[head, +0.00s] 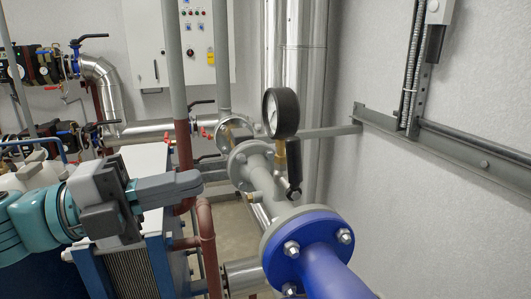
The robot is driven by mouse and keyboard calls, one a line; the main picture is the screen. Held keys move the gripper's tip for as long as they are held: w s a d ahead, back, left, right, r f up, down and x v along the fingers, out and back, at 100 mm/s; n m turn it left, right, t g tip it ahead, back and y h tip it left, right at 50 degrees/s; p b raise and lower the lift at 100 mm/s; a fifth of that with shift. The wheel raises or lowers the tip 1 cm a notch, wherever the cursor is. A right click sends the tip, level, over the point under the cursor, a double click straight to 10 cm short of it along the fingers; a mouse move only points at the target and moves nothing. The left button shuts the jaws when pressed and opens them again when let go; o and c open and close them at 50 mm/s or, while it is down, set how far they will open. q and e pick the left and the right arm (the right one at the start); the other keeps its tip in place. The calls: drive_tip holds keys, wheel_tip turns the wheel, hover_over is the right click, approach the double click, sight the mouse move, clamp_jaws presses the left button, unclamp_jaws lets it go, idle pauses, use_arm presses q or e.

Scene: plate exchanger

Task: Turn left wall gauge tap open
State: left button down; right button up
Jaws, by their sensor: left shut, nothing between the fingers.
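A round pressure gauge (281,113) with a black case stands upright on a brass fitting (280,154) on the grey flanged pipe (262,178). A black tap handle (294,166) hangs down beside the brass fitting, just below the gauge. I cannot tell from this view whether this is the left wall gauge. My left gripper (200,180) comes in from the left with its grey fingers shut and empty, pointing right. It is apart from the tap, to its left, with a clear gap in the picture. My right gripper is not in view.
A blue flange (309,248) with bolts is at the front right. A brown pipe (208,240) and a plate exchanger (133,275) are below my left gripper. Upright grey pipes (176,60) stand behind. A white cabinet (145,40) and the right wall (460,220) bound the space.

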sight(286, 159)
use_arm(q)
drive_tip(key=p+x, duration=0.3)
drive_tip(key=x, duration=0.7)
drive_tip(key=shift+d+r, duration=0.15)
drive_tip(key=shift+d, duration=0.1)
drive_tip(key=shift+w+d, duration=0.1)
drive_tip(key=shift+d, duration=0.05)
